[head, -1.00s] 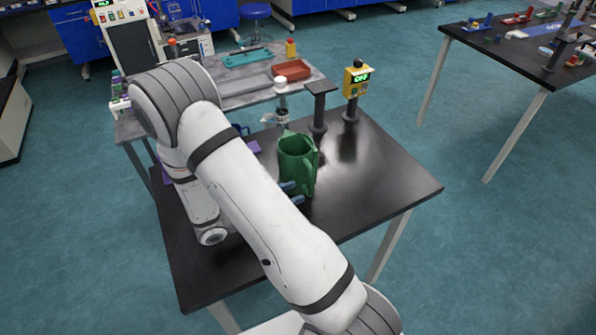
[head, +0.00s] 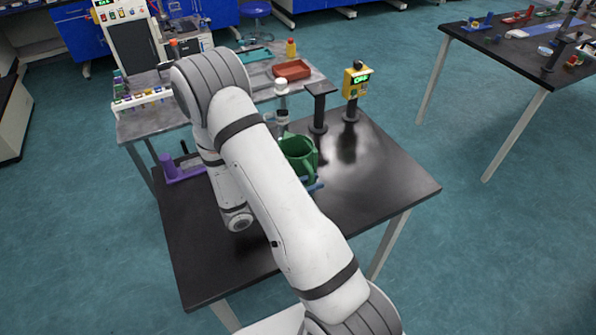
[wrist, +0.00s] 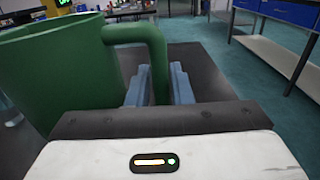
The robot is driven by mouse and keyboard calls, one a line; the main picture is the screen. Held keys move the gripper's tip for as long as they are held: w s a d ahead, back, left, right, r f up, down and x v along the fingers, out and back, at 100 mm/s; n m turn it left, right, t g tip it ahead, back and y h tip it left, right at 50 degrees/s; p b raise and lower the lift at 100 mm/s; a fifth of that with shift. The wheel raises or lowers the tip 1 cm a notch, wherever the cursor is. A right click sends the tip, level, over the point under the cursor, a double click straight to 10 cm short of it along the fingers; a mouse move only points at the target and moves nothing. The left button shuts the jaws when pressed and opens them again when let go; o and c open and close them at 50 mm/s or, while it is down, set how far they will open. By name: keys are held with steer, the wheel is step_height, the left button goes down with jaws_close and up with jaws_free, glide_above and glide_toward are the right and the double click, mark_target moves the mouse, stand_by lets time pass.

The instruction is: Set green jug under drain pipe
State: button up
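The green jug (head: 300,150) stands upright on the black table, partly hidden behind my arm in the head view. In the wrist view the jug (wrist: 60,75) fills the left side, with its handle (wrist: 158,65) towards the right. My gripper (wrist: 160,88) has its two blue fingers on either side of the handle's upright part. I see no clear gap between fingers and handle, but cannot tell whether they grip it. In the head view the gripper (head: 314,186) shows as blue fingertips beside the jug. I cannot make out a drain pipe.
A black post with a flat top (head: 319,105) and a yellow box with a green display (head: 356,80) stand behind the jug. A purple stand (head: 182,170) is at the table's left. The black table (head: 385,190) is clear to the right. A grey bench (head: 225,85) lies beyond.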

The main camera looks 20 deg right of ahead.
jaws_close()
steer(key=shift+r, duration=0.1)
stand_by(0.9)
